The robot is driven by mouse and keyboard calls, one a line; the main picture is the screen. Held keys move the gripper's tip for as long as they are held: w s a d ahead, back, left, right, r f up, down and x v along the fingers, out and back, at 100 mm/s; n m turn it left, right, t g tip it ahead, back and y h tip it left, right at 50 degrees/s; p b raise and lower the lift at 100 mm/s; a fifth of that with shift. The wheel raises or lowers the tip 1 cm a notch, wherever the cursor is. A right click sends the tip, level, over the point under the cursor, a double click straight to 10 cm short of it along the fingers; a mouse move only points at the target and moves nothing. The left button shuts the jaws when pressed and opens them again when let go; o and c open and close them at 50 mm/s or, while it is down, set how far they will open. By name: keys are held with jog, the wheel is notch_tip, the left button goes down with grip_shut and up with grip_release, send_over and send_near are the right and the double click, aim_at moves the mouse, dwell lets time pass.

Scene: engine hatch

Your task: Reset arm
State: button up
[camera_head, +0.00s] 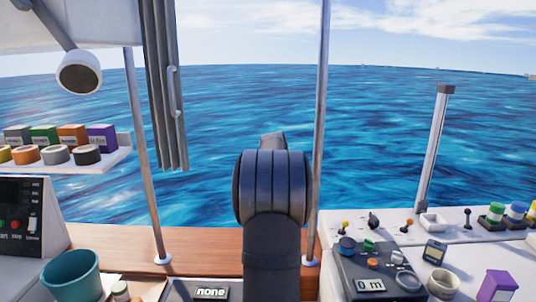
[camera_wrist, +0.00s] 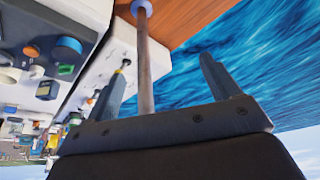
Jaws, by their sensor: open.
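My arm stands upright in the middle of the head view, a dark column with a thick rounded joint in front of the sea. My gripper is hidden behind it there. In the wrist view my gripper (camera_wrist: 160,75) is open, its two dark fingers wide apart with nothing between them touching. A metal pole (camera_wrist: 146,70) shows beyond the fingers, over the brown wooden deck edge (camera_wrist: 190,18) and the blue water. The wrist picture appears tilted, with the sky at the bottom right.
A metal pole (camera_head: 319,140) rises right of my arm, another (camera_head: 146,165) left. A console with a "0 m" display (camera_head: 370,285) and several knobs lies right. A teal bucket (camera_head: 71,275) stands front left. A shelf (camera_head: 110,160) holds boxes and rolls. Open water lies beyond.

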jog(key=a+f+n, duration=0.1)
jog(key=a+f, duration=0.3)
jog(key=a, duration=0.4)
jog(key=s+a+f+n+y, duration=0.1)
jog(key=a+f, duration=0.3)
jog(key=a, duration=0.4)
jog(key=s+a+f+n, duration=0.1)
jog(key=a+f, duration=0.3)
jog(key=a, duration=0.4)
jog(key=shift+a+n, duration=0.3)
jog(key=shift+n, duration=0.2)
